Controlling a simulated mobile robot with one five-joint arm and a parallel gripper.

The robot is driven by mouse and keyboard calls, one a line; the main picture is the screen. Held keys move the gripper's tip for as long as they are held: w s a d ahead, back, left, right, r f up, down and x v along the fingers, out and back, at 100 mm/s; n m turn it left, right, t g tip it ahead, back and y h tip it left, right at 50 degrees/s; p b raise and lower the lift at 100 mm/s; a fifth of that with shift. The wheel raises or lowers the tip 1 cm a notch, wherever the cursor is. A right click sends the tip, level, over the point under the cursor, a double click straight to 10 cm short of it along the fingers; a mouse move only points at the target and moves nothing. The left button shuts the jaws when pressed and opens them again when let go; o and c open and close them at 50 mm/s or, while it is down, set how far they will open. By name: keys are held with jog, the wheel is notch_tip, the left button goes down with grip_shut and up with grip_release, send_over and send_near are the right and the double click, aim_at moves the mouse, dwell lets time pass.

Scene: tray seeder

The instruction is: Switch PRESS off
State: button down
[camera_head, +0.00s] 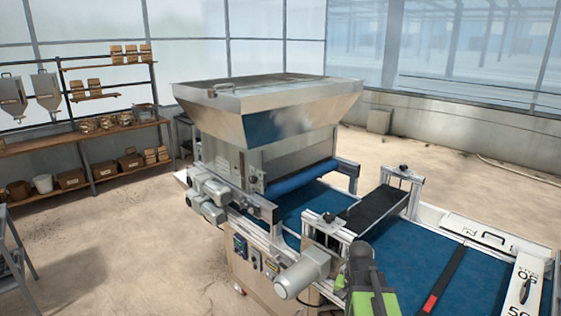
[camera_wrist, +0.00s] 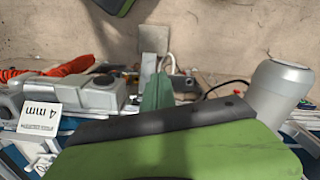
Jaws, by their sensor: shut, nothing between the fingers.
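The tray seeder (camera_head: 270,130) stands ahead, with a control panel (camera_head: 240,247) low on its near side. Small switch plates (camera_head: 263,265) sit to the right of the panel; their labels are too small to read, so I cannot tell which is PRESS or how it is set. My gripper (camera_head: 358,262) is shut and empty, to the right of the grey motor (camera_head: 303,275) and well right of the panel. In the wrist view my gripper (camera_wrist: 157,92) shows as a narrow green tip over the machine's edge. No switch is clearly visible there.
The grey motor, also in the wrist view (camera_wrist: 278,90), sticks out between the panel and my gripper. Shelves (camera_head: 100,145) stand far left. The floor (camera_head: 130,235) left of the seeder is clear.

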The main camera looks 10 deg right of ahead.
jog(key=s+a+f+n, duration=0.1)
jog(key=a+n, duration=0.6)
jog(key=a, duration=0.6)
jog(key=shift+a+b, duration=0.35)
jog(key=shift+a, duration=0.05)
jog(key=shift+s+f, duration=0.1)
